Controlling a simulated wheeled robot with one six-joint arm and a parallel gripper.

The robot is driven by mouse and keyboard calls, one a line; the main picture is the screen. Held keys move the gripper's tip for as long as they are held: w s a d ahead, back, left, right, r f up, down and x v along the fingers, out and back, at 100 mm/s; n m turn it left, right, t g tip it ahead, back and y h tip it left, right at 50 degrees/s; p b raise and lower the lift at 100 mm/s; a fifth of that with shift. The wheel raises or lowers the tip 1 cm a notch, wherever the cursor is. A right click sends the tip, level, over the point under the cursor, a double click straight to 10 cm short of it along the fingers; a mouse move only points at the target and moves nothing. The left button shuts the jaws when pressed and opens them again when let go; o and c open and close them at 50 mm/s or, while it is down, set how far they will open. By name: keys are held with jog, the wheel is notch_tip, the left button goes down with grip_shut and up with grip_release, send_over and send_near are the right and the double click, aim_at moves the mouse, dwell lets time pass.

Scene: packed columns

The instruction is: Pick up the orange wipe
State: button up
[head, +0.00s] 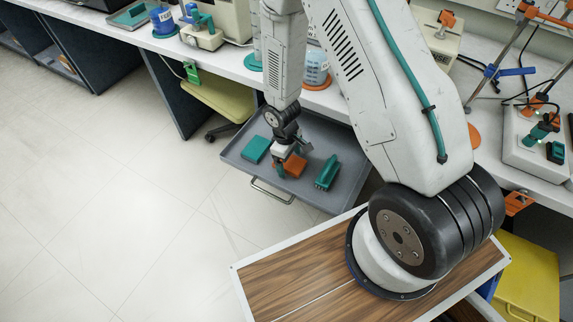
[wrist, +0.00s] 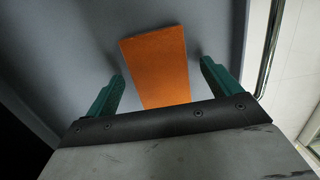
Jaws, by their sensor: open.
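The orange wipe (head: 294,166) lies flat in a grey drawer tray (head: 322,133) under the bench. In the wrist view the orange wipe (wrist: 158,65) is a flat block between the two teal fingers, its near end hidden by my gripper's body. My gripper (head: 285,168) points down at the wipe in the head view. In the wrist view my gripper (wrist: 162,83) is open, with a gap on each side of the wipe and nothing held. I cannot tell the exact height of the fingertips above the tray.
A teal block (head: 256,149) lies left of the wipe and a teal tool-like object (head: 327,172) lies right of it, both in the tray. The tray has raised edges and a front handle (head: 272,192). A yellow stool (head: 222,98) stands behind left. The floor at left is clear.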

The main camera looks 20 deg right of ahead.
aim_at(289, 162)
jog(key=shift+c, duration=0.3)
jog(key=c, duration=1.1)
jog(key=shift+r, duration=0.1)
notch_tip(289, 162, up, 10)
jog(key=shift+f, duration=0.1)
